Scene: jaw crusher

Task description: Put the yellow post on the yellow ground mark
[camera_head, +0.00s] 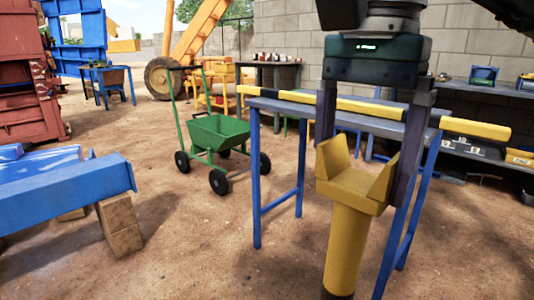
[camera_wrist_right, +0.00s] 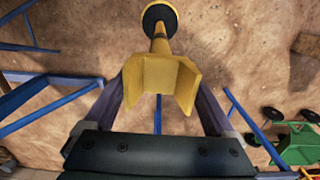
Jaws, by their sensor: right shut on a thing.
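The yellow post (camera_head: 347,245) has a forked top and stands upright in front of me. My right gripper (camera_head: 358,170) is shut on its forked top, one finger on each side. In the right wrist view, the post (camera_wrist_right: 160,50) runs away from the gripper (camera_wrist_right: 160,88) to a round black base with a yellow rim. The base is mostly cut off in the head view. I cannot tell whether it touches the ground. I see no yellow ground mark in either view. My left gripper is not in view.
A blue-legged table (camera_head: 278,105) stands right behind the post, with a black-and-yellow striped bar (camera_head: 470,127) along it. A green cart (camera_head: 218,133) is at centre left. A blue beam (camera_head: 70,195) on blocks is at left. Bare dirt (camera_head: 180,245) lies between.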

